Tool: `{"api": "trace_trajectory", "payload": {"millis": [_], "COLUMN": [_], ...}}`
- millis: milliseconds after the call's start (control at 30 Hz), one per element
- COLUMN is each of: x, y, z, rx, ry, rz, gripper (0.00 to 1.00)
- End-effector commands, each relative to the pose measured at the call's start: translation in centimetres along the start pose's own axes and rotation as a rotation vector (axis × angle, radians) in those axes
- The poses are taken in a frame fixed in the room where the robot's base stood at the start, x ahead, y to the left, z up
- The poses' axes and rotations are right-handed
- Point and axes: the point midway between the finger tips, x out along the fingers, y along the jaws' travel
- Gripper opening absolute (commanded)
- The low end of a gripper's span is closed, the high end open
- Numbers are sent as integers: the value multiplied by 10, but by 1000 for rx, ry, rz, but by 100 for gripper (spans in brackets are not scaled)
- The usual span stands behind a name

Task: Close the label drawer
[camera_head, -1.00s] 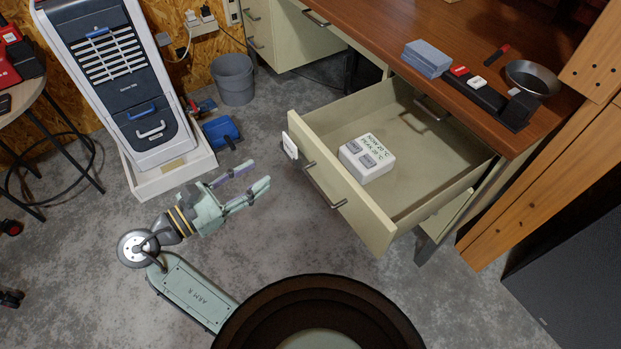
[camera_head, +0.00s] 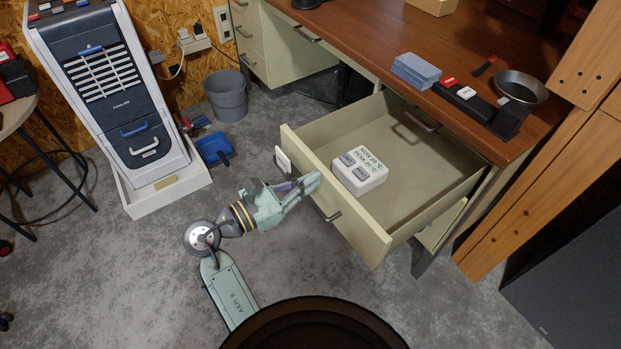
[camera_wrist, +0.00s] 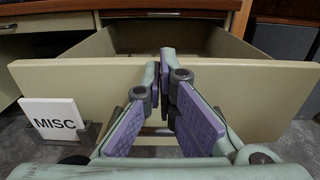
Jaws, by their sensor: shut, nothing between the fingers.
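A cream drawer (camera_head: 341,205) stands pulled out under the wooden desk. In the wrist view its front panel (camera_wrist: 260,95) spans the picture, with the open inside behind it. A card reading MISC (camera_wrist: 53,120) sits in a holder at the panel's left; it shows edge-on in the head view (camera_head: 283,160). The drawer has a dark bar handle (camera_head: 328,212), mostly hidden by my fingers in the wrist view. My gripper (camera_head: 314,180) is shut and empty, its fingertips (camera_wrist: 167,55) at the drawer front near its middle. I cannot tell whether they touch it.
A white display box (camera_head: 360,172) lies inside the drawer. A grey bucket (camera_head: 227,97) and a blue dustpan (camera_head: 214,148) stand left. Floor before the drawer is clear.

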Motion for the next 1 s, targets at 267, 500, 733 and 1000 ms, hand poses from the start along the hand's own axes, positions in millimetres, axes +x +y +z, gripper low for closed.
{"api": "trace_trajectory", "payload": {"millis": [267,500,733,1000], "x": [7,7,26,86], "y": [0,0,-1,-2], "z": [0,0,4,7], "rx": [1,1,0,-2], "ry": [1,1,0,1], "rz": [0,0,-3,-5], "gripper": [0,0,0,0]}}
